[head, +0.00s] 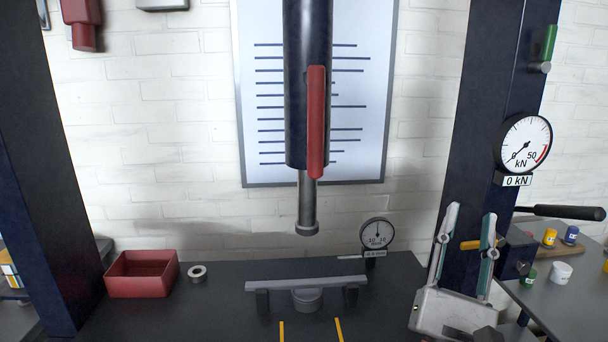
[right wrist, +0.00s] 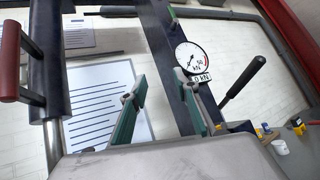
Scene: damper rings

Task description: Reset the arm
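My right gripper (head: 467,215) is raised in front of the dark blue right column in the head view, fingers pointing up. Its two green-padded fingers stand well apart, and they also show apart in the right wrist view (right wrist: 162,92). Nothing is held between them in the right wrist view. In the head view a short yellow piece (head: 470,244) shows in line with the gap; it seems to lie behind the fingers. My left gripper is not in view.
A press ram (head: 308,200) hangs above a grey bar (head: 306,284) on two dark supports. A red tray (head: 143,275) and a pale ring (head: 197,271) are left. A black-handled lever (head: 565,212) and force gauge (head: 523,143), reading 0 kN, are close by the right gripper.

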